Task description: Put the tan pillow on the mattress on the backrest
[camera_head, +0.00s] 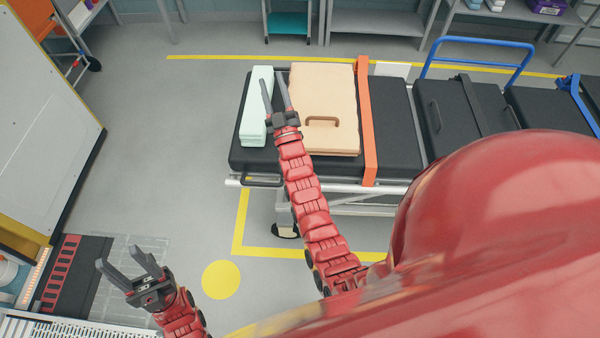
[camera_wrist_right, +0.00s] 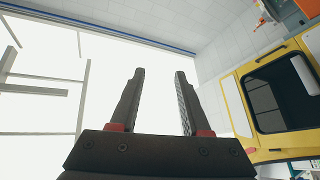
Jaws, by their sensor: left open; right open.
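A tan slab-like piece with a dark handle slot, which looks like the tan pillow (camera_head: 330,85), lies flat on the black mattress (camera_head: 392,130) of a wheeled stretcher. An orange strap (camera_head: 364,120) runs along its right side. A pale mint pad (camera_head: 255,108) lies to its left at the mattress's left end. My right gripper (camera_head: 272,77) is open and appears over the gap between the two; its height is unclear. Its open, empty fingers also show in the right wrist view (camera_wrist_right: 158,75). My left gripper (camera_head: 118,256) is open and empty over the floor at lower left. I cannot tell which section is the backrest.
A blue rail (camera_head: 478,42) stands at the stretcher's right part. Grey shelves (camera_head: 375,22) line the back. A white cabinet-like panel (camera_head: 50,120) stands at left. Grey floor between is clear.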

